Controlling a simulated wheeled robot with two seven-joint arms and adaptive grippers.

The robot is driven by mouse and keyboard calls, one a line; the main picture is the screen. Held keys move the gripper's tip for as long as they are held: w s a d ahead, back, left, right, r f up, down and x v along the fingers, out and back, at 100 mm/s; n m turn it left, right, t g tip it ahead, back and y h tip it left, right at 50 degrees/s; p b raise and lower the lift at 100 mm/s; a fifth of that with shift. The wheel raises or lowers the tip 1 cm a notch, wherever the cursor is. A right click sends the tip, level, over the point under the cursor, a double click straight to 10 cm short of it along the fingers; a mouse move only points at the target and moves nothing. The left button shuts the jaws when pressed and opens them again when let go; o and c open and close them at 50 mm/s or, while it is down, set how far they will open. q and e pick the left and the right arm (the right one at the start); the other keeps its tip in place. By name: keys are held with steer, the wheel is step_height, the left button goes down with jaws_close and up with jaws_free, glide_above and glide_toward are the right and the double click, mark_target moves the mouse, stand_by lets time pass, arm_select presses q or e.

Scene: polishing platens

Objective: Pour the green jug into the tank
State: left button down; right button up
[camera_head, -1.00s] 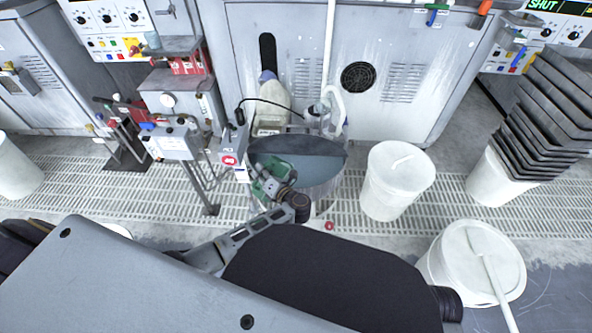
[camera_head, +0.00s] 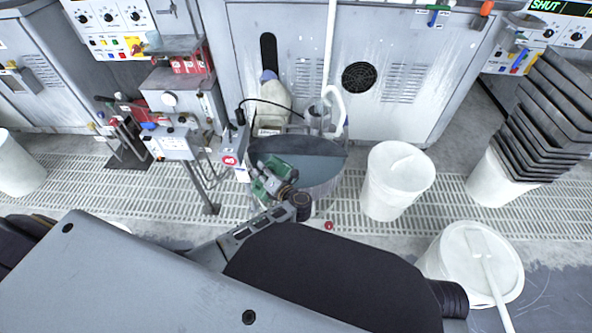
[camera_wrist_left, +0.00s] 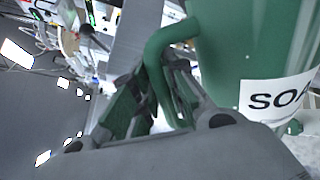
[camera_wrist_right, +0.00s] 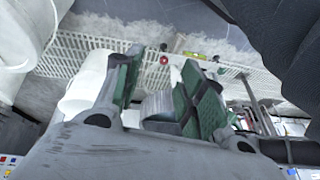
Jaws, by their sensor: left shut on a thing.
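The green jug (camera_head: 279,164) is at the near left part of the round grey tank (camera_head: 318,184), over its opening. In the left wrist view the jug (camera_wrist_left: 235,45) shows its handle and a white label with the letters "SO". My left gripper (camera_head: 271,184) is shut on the jug's handle; its fingers (camera_wrist_left: 155,95) lie on both sides of it. The jug's mouth is hidden, and I cannot see any stream. Greyish liquid shows in the tank. My right gripper (camera_wrist_right: 158,85) has its fingers apart, with a grey rounded thing visible between or behind them.
A white bucket (camera_head: 397,185) stands right of the tank, and a lidded white bucket (camera_head: 478,262) is nearer. Grey trays (camera_head: 545,120) are stacked at the right. A control post (camera_head: 172,146) with boxes stands left of the tank. A white pipe (camera_head: 329,50) comes down behind it.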

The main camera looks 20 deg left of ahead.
arm_select(q)
steer(key=shift+w+d+r, duration=0.1)
steer(key=shift+w+r, duration=0.05)
steer(key=shift+w, duration=0.05)
arm_select(e)
steer(key=shift+d+r, duration=0.25)
steer(key=shift+r, duration=0.1)
arm_select(q)
steer(key=shift+w+p, duration=0.1)
steer(key=shift+p, duration=0.25)
arm_select(e)
steer(key=shift+w+d+r, duration=0.15)
steer(key=shift+d+r, duration=0.05)
steer(key=shift+r, duration=0.2)
arm_select(q)
steer(key=shift+r+m, duration=0.1)
steer(key=shift+m, duration=0.2)
steer(key=shift+w, duration=0.1)
arm_select(e)
steer(key=shift+w+d+r, duration=0.15)
steer(key=shift+d+r, duration=0.05)
steer(key=shift+r, duration=0.35)
arm_select(q)
steer(key=shift+w+d+p, duration=0.1)
steer(key=shift+p, duration=0.2)
arm_select(e)
steer(key=shift+w+d+r+h, duration=0.1)
steer(key=shift+d+r+h, duration=0.1)
steer(key=shift+r+h, duration=0.1)
